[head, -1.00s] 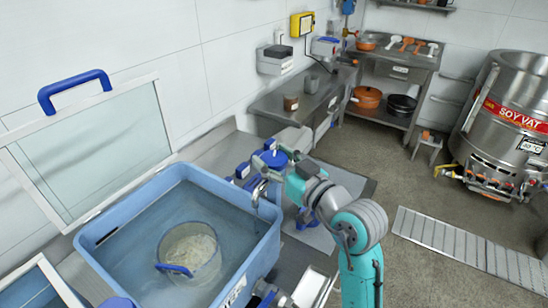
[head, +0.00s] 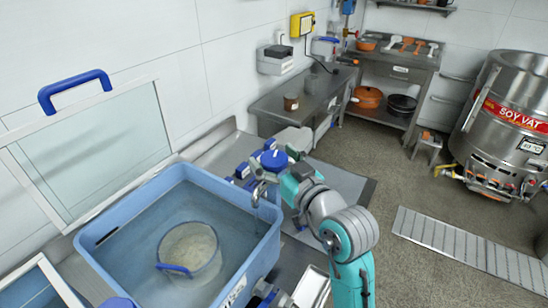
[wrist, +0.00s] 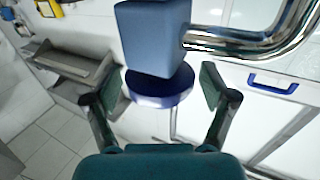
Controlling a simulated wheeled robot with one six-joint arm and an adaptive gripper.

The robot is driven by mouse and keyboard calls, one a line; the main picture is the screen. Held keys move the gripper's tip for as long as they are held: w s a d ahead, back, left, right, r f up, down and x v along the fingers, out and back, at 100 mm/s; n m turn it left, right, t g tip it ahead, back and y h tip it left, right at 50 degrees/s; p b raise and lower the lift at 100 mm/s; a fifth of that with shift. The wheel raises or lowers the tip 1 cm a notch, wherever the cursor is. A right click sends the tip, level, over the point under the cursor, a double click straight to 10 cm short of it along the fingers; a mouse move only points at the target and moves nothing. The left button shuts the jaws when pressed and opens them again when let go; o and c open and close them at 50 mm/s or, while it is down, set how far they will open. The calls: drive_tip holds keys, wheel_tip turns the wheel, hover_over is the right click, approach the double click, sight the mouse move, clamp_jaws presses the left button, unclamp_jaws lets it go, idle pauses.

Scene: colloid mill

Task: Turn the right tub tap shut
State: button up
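The right tub tap's chrome spout (head: 260,190) arches over the right rim of the blue tub (head: 112,222). In the wrist view a blue block (wrist: 150,38) with a chrome pipe (wrist: 265,38) beside it looms large, apparently the tap's handle and spout. My gripper (wrist: 162,88) is open, one finger on either side of a round blue disc (wrist: 160,90) seen below the block. I see no finger touching the block or disc. In the head view my gripper (head: 292,166) is just right of the tap. The handle's turn angle is unclear.
A clear basket (head: 190,250) with pale contents sits in the tub's water. A glass lid with a blue handle (head: 75,90) leans on the left wall. A steel bench (head: 290,100) stands behind the tap. The soy vat (head: 505,120) is far right, with open floor before it.

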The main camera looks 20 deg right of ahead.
drive_tip(key=shift+d+n+y, duration=0.1)
drive_tip(key=shift+n+y, duration=0.3)
drive_tip(key=shift+y, duration=0.2)
